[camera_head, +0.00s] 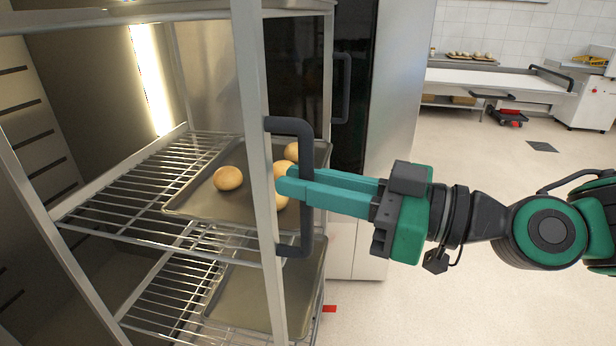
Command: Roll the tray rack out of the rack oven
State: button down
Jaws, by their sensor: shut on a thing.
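The tray rack (258,120) is a tall metal frame with wire shelves, at the left of the head view. It stands at least partly inside the lit oven chamber (75,75). A dark vertical handle (308,222) is fixed to its near right post. My gripper (284,180) reaches in from the right and is shut on the handle, its teal fingers at the bar's middle. A tray (215,207) with several round buns (228,178) lies on the middle shelf. A lower tray (255,300) looks empty. The rack's bottom and wheels are out of view.
A dark-fronted cabinet with its own handle (341,88) stands behind the rack. The pale floor (450,270) at the right is open. A long white bench (495,80) stands at the back, with a small red-and-black object (510,116) beneath it.

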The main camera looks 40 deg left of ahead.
jog(key=shift+w+r, duration=0.1)
jog(key=shift+w, duration=0.1)
jog(key=c, duration=1.7)
grip_release()
jog(key=shift+s, duration=0.2)
jog(key=shift+d, duration=0.1)
jog(key=v, duration=1)
jog(key=shift+w+d, duration=0.15)
jog(key=shift+d, duration=0.1)
jog(key=shift+f, duration=0.25)
